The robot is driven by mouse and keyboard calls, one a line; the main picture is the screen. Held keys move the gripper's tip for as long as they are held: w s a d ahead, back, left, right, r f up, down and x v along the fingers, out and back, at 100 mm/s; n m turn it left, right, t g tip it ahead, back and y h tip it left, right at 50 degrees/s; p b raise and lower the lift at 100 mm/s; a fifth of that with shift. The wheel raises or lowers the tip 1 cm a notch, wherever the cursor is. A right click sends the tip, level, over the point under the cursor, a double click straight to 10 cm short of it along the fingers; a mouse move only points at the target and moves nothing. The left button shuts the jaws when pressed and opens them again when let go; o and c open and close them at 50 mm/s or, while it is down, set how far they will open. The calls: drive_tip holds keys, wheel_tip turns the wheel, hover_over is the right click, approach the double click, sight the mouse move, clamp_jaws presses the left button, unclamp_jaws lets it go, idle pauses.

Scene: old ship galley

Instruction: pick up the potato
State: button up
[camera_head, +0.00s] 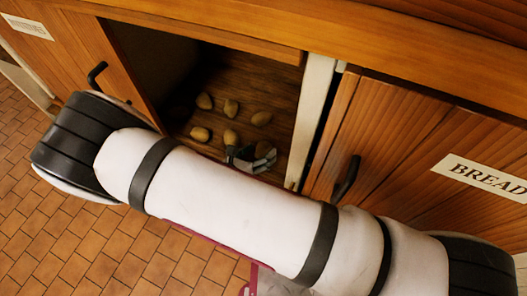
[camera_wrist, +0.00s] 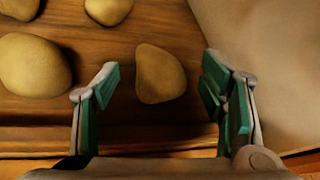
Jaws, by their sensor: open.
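Several potatoes lie spread on the wooden floor of an open cupboard (camera_head: 279,113). In the wrist view one potato (camera_wrist: 159,74) lies between and just beyond the fingertips of my gripper (camera_wrist: 160,80). The gripper is open and empty, with its green-padded fingers apart on either side. A larger potato (camera_wrist: 33,66) lies to the left of the left finger, and another potato (camera_wrist: 108,10) lies further in at the top. In the head view my gripper (camera_head: 252,157) is partly hidden behind my arm, close beside a potato (camera_head: 230,137).
A pale wall (camera_wrist: 262,45) stands close to the right finger. The cupboard's front edge (camera_wrist: 40,141) runs below the fingers. A closed door labelled BREAD (camera_head: 420,150) is on the right, and a door with a black handle (camera_head: 97,74) on the left.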

sight(261, 150)
drive_tip(key=shift+w+d+f, duration=0.3)
drive_tip(key=shift+w, duration=0.2)
drive_tip(key=shift+c, duration=0.2)
drive_tip(key=c, duration=1.3)
drive_tip(key=shift+r, duration=0.1)
wheel_tip(261, 150, up, 10)
drive_tip(key=p, duration=0.4)
